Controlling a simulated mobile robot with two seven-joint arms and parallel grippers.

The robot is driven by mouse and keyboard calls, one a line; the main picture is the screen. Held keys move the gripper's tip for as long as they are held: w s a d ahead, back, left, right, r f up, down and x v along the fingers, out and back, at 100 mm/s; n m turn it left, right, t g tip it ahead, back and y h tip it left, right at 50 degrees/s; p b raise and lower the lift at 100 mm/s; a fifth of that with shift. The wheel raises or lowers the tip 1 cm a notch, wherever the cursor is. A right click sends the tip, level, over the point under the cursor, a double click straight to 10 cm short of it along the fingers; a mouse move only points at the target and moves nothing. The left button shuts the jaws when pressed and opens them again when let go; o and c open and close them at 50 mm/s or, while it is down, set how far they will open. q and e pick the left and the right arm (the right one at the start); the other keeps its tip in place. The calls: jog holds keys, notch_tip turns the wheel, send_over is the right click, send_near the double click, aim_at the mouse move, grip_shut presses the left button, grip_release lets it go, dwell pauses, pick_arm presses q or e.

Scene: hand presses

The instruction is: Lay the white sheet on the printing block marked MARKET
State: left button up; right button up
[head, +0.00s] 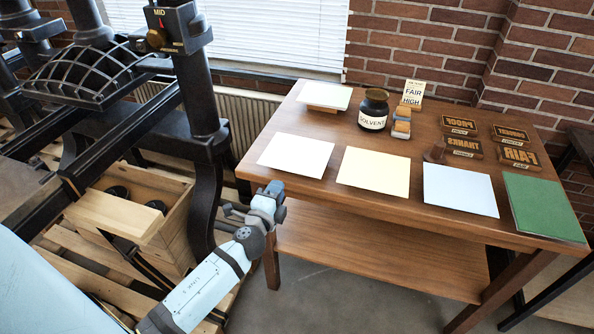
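A white sheet (296,155) lies flat at the near left of the wooden table. Another white sheet (324,95) lies on a low wooden block (321,109) at the far left; its marking is hidden. Small printing blocks stand at the right: PROOF (459,124), THANKS (462,147), FAIR (518,157) and one at the far right (510,133) that I cannot read surely. I see no legible MARKET marking. My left gripper (226,217) is left of the table, near the press leg, with its dark fingers apart and empty. My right gripper is out of view.
Cream (374,172), pale blue (459,190) and green (543,207) sheets line the table's (400,216) near edge. A solvent jar (373,109), sponge-like blocks (401,125) and a sign (412,94) stand behind. A black press (205,150) and wooden crate (170,225) fill the left.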

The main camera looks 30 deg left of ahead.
aim_at(288, 170)
pick_arm(q)
jog(key=x, duration=0.8)
jog(key=shift+w, duration=0.3)
grip_shut()
notch_tip(288, 170, up, 3)
jog(key=p, duration=0.3)
jog(key=shift+r, duration=0.15)
jog(key=shift+s, duration=0.15)
